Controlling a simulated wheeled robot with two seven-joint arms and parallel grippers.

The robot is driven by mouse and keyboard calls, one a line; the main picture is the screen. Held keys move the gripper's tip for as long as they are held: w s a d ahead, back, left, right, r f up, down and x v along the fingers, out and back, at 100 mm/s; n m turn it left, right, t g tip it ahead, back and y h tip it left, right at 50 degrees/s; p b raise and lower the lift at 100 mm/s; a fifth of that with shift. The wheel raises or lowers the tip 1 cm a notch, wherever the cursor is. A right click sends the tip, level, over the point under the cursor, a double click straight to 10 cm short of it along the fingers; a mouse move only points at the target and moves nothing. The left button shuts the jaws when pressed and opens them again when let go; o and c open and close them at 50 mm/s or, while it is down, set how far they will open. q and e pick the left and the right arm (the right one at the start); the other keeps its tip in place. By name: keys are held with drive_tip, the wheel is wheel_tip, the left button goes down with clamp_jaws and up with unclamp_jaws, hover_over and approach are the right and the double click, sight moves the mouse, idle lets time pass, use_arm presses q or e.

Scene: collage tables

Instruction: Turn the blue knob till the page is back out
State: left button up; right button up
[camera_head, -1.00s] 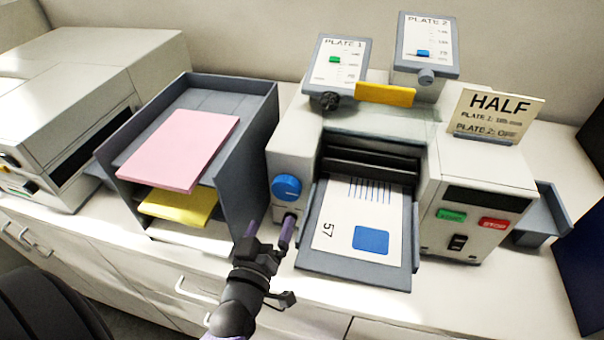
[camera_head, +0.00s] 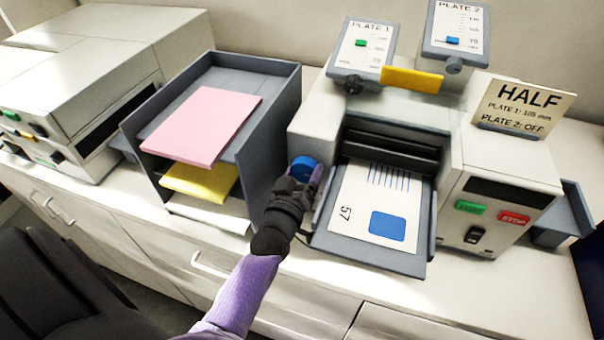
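The blue knob (camera_head: 303,168) is on the front left of the folding machine (camera_head: 318,121). My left gripper (camera_head: 307,175) is at the knob, with its fingers reaching up around it. I cannot tell whether the fingers press on it. The page (camera_head: 358,207), white with blue stripes, a blue square and the number 57, lies on the grey feed tray (camera_head: 363,256). Its far end is close to the dark rollers (camera_head: 390,150). My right gripper is not in view.
A grey paper rack (camera_head: 269,128) with pink and yellow sheets stands left of my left gripper. Green and red STOP buttons (camera_head: 513,217) are on the machine's right front. A HALF sign (camera_head: 523,103) stands on top. Plate 1 (camera_head: 366,47) and plate 2 (camera_head: 457,27) rise behind.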

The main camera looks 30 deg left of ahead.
use_arm(q)
drive_tip(key=c, duration=0.6)
drive_tip(key=m+p, duration=0.1)
drive_tip(key=m, duration=0.2)
drive_tip(key=shift+r+p, duration=0.1)
drive_tip(key=shift+p, duration=0.2)
drive_tip(key=m+p, duration=0.1)
drive_tip(key=m, duration=0.2)
drive_tip(key=shift+d+m, duration=0.1)
drive_tip(key=shift+m, duration=0.3)
drive_tip(key=m, duration=0.3)
drive_tip(key=shift+d+m, duration=0.1)
drive_tip(key=shift+m, duration=1.7)
drive_tip(key=shift+f+m, duration=0.2)
drive_tip(key=shift+m, duration=0.1)
